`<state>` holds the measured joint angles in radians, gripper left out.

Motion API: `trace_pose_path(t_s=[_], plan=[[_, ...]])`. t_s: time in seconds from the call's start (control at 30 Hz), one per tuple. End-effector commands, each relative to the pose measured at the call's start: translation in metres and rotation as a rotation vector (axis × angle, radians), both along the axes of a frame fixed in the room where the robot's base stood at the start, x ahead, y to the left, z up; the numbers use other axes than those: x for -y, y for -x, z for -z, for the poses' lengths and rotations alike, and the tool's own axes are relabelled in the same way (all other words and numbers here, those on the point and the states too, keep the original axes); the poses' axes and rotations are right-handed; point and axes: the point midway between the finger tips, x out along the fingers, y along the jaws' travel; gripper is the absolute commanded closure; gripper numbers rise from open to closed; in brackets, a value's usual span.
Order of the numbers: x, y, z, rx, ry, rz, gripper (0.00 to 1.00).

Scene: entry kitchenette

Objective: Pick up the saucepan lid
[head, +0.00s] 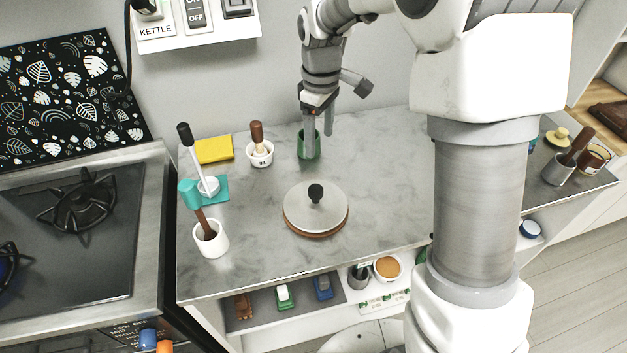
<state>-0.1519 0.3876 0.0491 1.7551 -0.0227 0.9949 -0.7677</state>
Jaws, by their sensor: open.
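The saucepan lid (328,217) is a round grey metal disc with a black knob (316,193) on top. It rests on a brown round piece (312,234) in the middle of the marble counter; whether that is a pan or a trivet I cannot tell. My gripper (318,140) hangs behind the lid, fingers pointing down, open, apart from the knob. A green cup (308,146) stands by the fingers, partly hidden by them; I cannot tell whether they touch.
The stove (70,230) is further left. The counter's front (270,265) is clear.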

Motion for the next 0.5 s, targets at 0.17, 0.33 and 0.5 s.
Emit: trace_pose_path(t_s=[0.17, 0.33, 0.5], plan=[[-0.002, -0.001, 0.023, -0.009, 0.001, -0.010, 0.19], [-0.002, 0.000, 0.060, -0.011, 0.001, -0.010, 0.19], [-0.002, 0.000, 0.096, -0.010, 0.002, -0.008, 0.19]])
